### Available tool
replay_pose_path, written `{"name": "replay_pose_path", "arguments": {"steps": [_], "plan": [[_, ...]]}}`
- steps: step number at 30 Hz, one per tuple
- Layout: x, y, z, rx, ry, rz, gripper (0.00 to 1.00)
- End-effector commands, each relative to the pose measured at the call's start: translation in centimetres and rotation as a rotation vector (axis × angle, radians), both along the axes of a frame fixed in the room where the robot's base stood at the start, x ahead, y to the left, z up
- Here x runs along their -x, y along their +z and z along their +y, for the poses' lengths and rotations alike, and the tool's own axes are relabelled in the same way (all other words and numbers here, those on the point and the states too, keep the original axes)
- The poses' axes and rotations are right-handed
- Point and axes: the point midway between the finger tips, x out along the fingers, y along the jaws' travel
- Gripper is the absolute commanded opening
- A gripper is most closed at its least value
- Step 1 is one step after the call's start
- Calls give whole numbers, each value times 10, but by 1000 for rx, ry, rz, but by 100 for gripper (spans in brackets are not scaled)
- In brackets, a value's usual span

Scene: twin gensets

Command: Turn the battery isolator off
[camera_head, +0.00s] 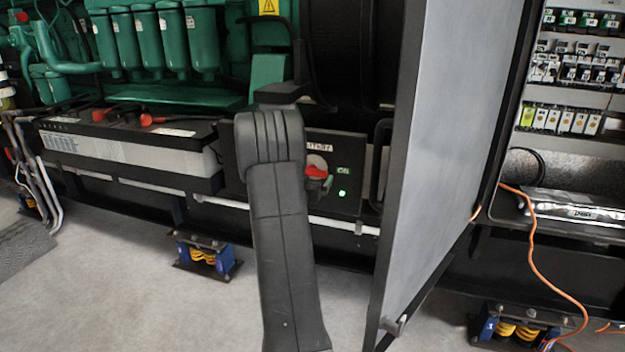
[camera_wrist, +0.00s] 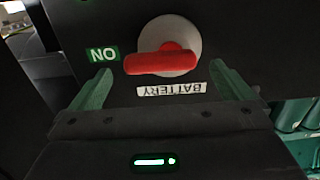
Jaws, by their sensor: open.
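The battery isolator has a red handle (camera_head: 317,171) on a pale round plate, set in a dark panel (camera_head: 349,150) low on the genset. In the wrist view, which is upside down, the red handle (camera_wrist: 160,63) lies nearly level, its long end toward the green ON label (camera_wrist: 103,54). A BATTERY label (camera_wrist: 171,89) sits beside the plate. My gripper (camera_wrist: 160,68) is open, with one green finger on each side of the handle and apart from it. I cannot tell the remaining depth to the panel. In the head view my arm hides most of the gripper.
A green lamp (camera_head: 342,193) glows on the panel. A grey open cabinet door (camera_head: 440,130) stands close to its right. Batteries (camera_head: 130,145) with red terminals sit to the left. An orange cable (camera_head: 537,260) hangs at the right. Bare floor (camera_head: 130,290) lies in front.

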Motion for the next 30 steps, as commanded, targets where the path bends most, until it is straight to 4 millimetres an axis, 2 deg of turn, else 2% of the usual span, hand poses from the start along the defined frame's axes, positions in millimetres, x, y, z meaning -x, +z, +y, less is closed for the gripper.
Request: {"name": "replay_pose_path", "arguments": {"steps": [6, 16, 21, 23, 30], "plan": [[-17, 0, -6, 0, -1, -1, 100], [-20, 0, -6, 0, 0, 0, 100], [-20, 0, -7, 0, 0, 0, 67], [-20, 0, -7, 0, 0, 0, 57], [-20, 0, -6, -16, 0, -5, 57]]}}
